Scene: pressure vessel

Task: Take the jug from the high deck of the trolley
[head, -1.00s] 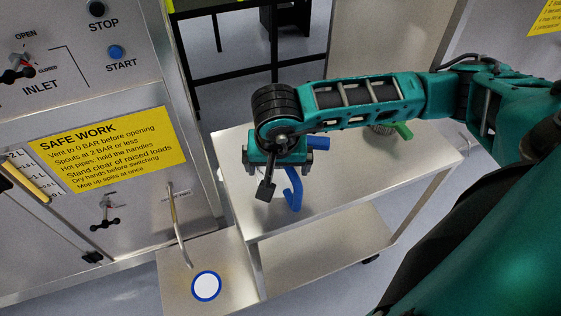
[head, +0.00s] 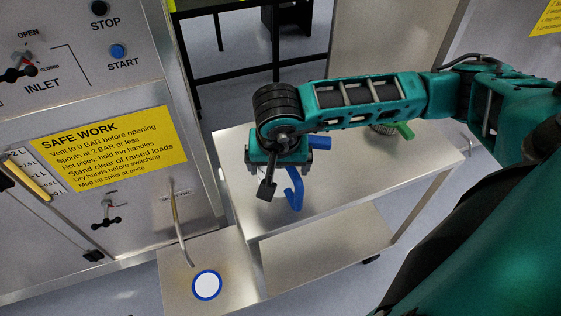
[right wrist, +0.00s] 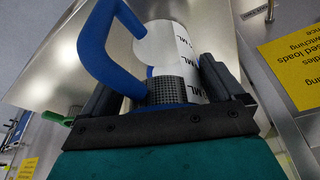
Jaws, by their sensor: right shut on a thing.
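The jug is white with a blue handle (head: 294,188) and dark ML lettering. In the head view it is mostly hidden behind my right gripper (head: 282,172), over the near left part of the trolley's high deck (head: 345,180). In the right wrist view the jug (right wrist: 188,88) sits between the two dark fingers of my right gripper (right wrist: 165,82), which is shut on it. The handle arches up to the left there. I cannot tell whether the jug's base touches the deck. My left gripper is not in view.
A green-handled thing (head: 404,130) stands farther back on the high deck, partly behind my arm. The vessel's panel (head: 100,235) rises to the left. A bent metal pipe (head: 181,230) hangs above a low surface bearing a blue-ringed white disc (head: 207,285). The deck's right part is clear.

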